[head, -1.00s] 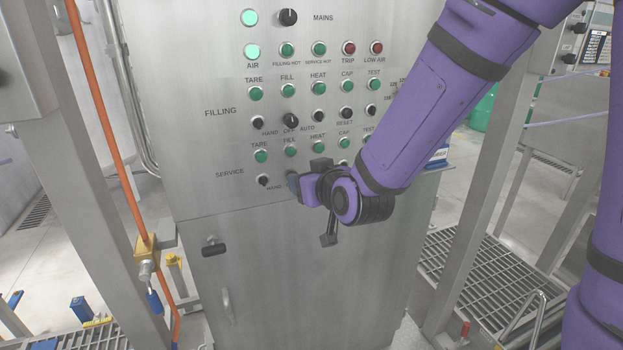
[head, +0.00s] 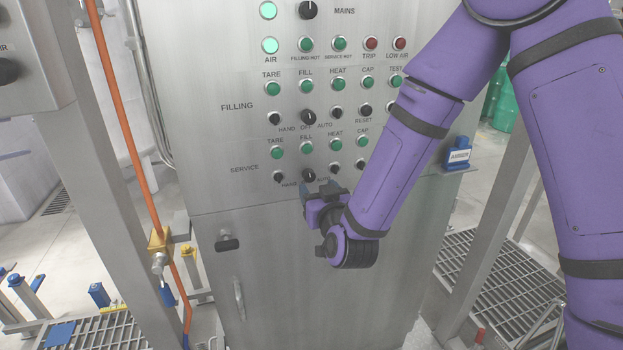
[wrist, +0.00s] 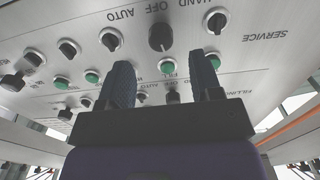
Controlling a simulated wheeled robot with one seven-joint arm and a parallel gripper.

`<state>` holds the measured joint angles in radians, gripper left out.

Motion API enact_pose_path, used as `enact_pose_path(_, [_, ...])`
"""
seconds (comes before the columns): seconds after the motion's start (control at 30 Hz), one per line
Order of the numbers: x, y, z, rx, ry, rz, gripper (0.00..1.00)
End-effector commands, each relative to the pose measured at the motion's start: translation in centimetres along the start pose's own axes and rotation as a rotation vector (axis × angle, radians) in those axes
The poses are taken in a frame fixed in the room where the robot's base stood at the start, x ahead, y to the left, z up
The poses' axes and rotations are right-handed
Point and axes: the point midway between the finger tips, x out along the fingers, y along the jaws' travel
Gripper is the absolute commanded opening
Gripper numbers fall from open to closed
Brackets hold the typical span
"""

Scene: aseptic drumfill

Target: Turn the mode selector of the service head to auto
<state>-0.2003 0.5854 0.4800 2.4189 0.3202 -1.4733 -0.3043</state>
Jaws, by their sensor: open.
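The service head's mode selector (head: 309,175) is a black knob in the bottom row of the steel panel, beside the SERVICE label. In the upside-down wrist view the selector (wrist: 160,37) has HAND, OFF and AUTO lettered beside it, and its grip bar looks about straight, in line with OFF. My gripper (head: 319,194) is open and empty, just below the selector in the head view. In the wrist view the two dark ribbed fingers (wrist: 162,72) stand apart, one toward each side of the knob. They look clear of it; the exact gap cannot be told.
Small black knobs (head: 278,177) and green lamps (head: 306,147) lie close around. A cabinet handle (head: 228,243) sticks out lower left. A steel post (head: 110,170) stands left.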

Motion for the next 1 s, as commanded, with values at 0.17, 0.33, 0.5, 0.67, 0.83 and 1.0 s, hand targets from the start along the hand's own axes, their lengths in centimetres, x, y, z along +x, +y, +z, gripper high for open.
enact_pose_path(0.17, [3.1, 0.1, 0.0, 0.001, 0.000, 0.002, 0.59])
enact_pose_path(0.33, [5.1, 0.0, 0.0, 0.001, 0.000, 0.000, 0.59])
enact_pose_path(0.5, [6.0, 0.0, 0.0, 0.000, -0.001, -0.001, 0.59])
enact_pose_path(0.67, [6.1, 0.0, 0.0, -0.001, -0.001, -0.001, 0.59])
enact_pose_path(0.83, [6.1, 0.0, 0.0, 0.000, -0.001, -0.001, 0.47])
enact_pose_path(1.0, [6.1, 0.0, 0.0, 0.000, -0.001, -0.001, 0.10])
